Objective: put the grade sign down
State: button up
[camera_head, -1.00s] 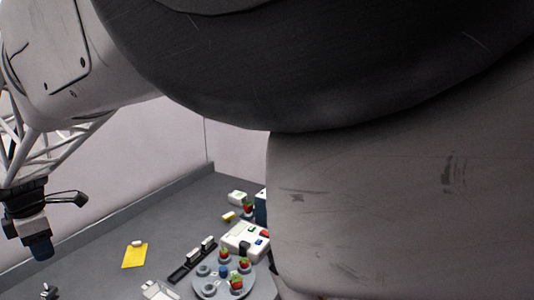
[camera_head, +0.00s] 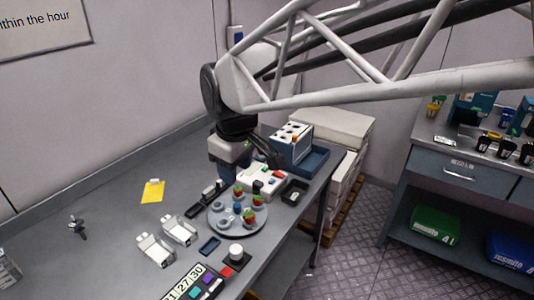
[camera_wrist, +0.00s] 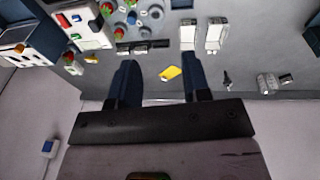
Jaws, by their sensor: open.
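No piece is readable as the grade sign. Small upright white tags stand in a black strip (camera_head: 199,208), which also shows in the wrist view (camera_wrist: 142,47). A yellow card (camera_head: 152,193) with a small white piece at its upper edge lies left of the strip; the card also shows in the wrist view (camera_wrist: 169,74).
A round grey tray (camera_head: 229,234) holds strawberries and blue-grey cups. Two white clip-like boxes (camera_head: 179,231) lie left of it. A blue crate (camera_head: 308,158) with a white rack (camera_head: 291,138) stands at the bench's right end. The bench's left side is mostly clear.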

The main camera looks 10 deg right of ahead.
jog(key=s+d+f+m, duration=0.2)
jog(key=s+d+m, duration=0.3)
jog(key=s+d, duration=0.2)
jog(key=s+d+f+m, duration=0.3)
jog(key=s+d+m, duration=0.1)
jog(key=s+d, duration=0.3)
jog(key=shift+s+m+t+h, duration=0.3)
jog(key=shift+s+m+h, duration=0.1)
